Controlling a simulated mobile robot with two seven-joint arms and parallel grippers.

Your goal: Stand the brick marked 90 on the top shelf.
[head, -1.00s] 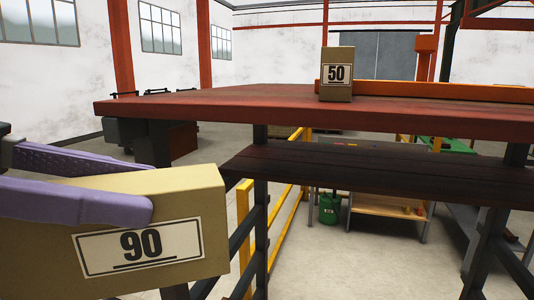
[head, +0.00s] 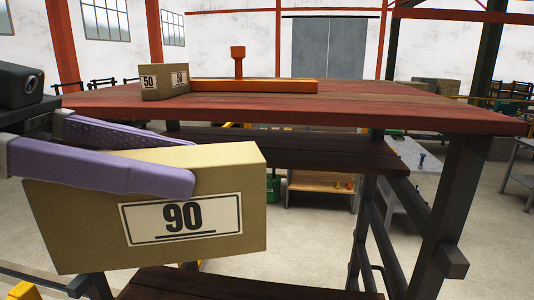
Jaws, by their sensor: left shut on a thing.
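The brick marked 90 (head: 90,235) is a large tan block with a white label, close up at the lower left. My left gripper (head: 180,165) is shut on it, its purple fingers along the upper part of the brick. The brick is held in the air, slightly tilted, in front of the shelf unit. The top shelf (head: 420,108) is a red-brown board above and behind the brick. A brick marked 50 (head: 165,83) stands on its left part. My right gripper is not in view.
An orange bar (head: 255,86) lies on the top shelf, with an orange upright block behind it. The right part of the shelf is clear. A lower dark shelf (head: 310,153) and dark posts (head: 450,190) are below. A green bin is partly hidden behind the brick.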

